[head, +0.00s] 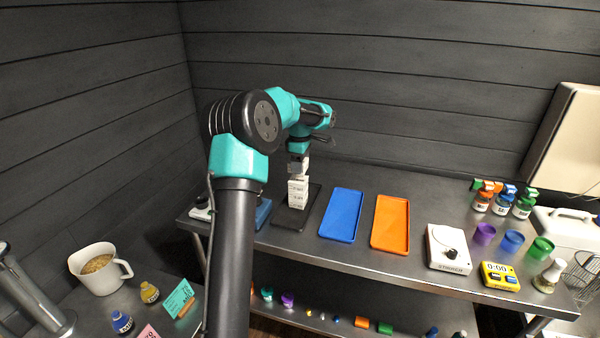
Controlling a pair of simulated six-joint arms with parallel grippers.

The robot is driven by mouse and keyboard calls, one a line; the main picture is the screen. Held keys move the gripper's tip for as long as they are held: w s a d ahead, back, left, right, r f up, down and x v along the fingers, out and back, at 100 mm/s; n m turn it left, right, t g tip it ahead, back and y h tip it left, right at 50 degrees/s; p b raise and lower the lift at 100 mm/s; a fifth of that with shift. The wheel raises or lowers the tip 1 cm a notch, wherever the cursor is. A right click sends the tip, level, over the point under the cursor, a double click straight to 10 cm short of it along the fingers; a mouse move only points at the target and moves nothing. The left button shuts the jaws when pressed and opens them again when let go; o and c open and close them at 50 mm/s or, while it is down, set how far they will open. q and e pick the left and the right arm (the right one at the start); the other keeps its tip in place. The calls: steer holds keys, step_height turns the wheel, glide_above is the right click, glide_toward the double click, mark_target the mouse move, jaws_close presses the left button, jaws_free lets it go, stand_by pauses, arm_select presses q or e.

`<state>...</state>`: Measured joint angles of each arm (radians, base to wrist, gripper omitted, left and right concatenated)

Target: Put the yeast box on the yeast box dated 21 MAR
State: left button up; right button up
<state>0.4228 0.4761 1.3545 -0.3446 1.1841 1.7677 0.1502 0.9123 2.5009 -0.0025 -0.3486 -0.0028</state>
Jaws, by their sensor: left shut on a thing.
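A short stack of white yeast boxes (298,193) stands on a dark tray (286,222) near the back left of the steel bench. Their small print is too fine to read, so I cannot tell the dates. My left gripper (298,165) points down just above the stack and is shut on a yeast box, a whitish block partly hidden by the fingers. I cannot tell whether the held box touches the box below. My right gripper is out of view.
Right of the stack lie a blue tray (342,215) and an orange tray (390,224), both empty. Beyond them are a white stirrer (448,249), a yellow timer (499,276), coloured cups (512,242) and capped bottles (502,201). My left arm hides the bench's left part.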

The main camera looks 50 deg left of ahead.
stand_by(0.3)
arm_select(q)
steer(key=shift+f, duration=1.75)
steer(key=shift+f, duration=0.15)
steer(key=o, duration=0.9)
steer(key=shift+o, duration=0.2)
step_height(320, 180, up, 12)
steer(key=shift+r, duration=0.2)
